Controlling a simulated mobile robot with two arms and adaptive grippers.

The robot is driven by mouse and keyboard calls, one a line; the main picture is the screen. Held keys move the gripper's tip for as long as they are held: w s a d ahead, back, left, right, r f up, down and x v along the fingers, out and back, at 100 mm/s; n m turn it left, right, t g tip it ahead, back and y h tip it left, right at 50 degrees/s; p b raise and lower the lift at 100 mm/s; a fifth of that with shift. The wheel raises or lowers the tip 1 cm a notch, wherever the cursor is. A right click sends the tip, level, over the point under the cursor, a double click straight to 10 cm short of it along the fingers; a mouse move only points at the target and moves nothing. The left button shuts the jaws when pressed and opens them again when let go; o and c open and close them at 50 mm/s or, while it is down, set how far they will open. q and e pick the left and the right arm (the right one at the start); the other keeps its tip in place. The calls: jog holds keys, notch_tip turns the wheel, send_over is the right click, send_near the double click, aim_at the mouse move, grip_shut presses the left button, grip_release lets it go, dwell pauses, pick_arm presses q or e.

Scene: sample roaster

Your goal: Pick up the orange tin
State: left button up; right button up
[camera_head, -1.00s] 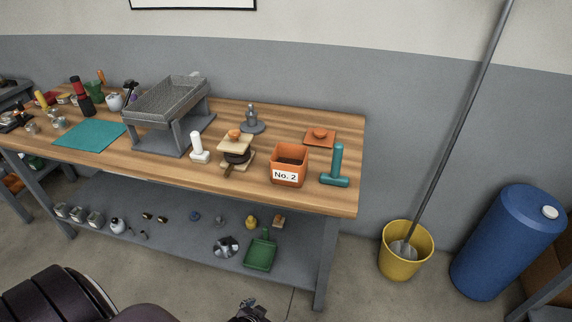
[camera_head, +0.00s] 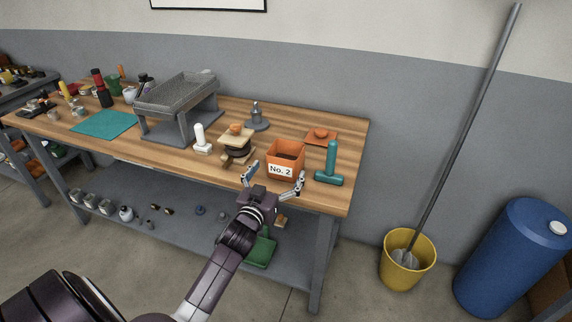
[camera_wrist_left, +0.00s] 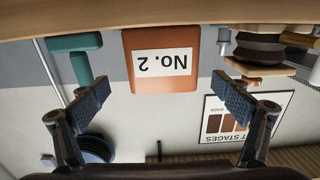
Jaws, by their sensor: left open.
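The orange tin (camera_head: 285,158), labelled "No. 2", stands open-topped near the front right of the wooden bench. Dark contents show inside it. Its orange lid (camera_head: 320,136) with a knob lies on the bench behind it. My left gripper (camera_head: 272,178) is open in front of the tin, its fingers spread to either side and not touching it as far as I can tell. In the left wrist view, which is upside down, the tin (camera_wrist_left: 161,80) shows ahead between the open fingers (camera_wrist_left: 160,97). My right gripper is in neither view.
A teal T-shaped tool (camera_head: 331,166) stands close right of the tin. A small wooden stand (camera_head: 236,140) and a white-handled tool (camera_head: 201,140) are to its left. A yellow bucket (camera_head: 408,272) with a mop stands on the floor right of the bench.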

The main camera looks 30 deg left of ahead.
aim_at(291, 146)
pick_arm(q)
jog(key=x, duration=0.6)
jog(key=shift+w+a+r+p, duration=0.25)
jog(key=shift+w+p, duration=0.1)
jog(key=shift+w+a+f, duration=0.1)
jog(key=shift+w, duration=0.4)
jog(key=shift+c, duration=0.7)
jog(key=c, duration=1.2)
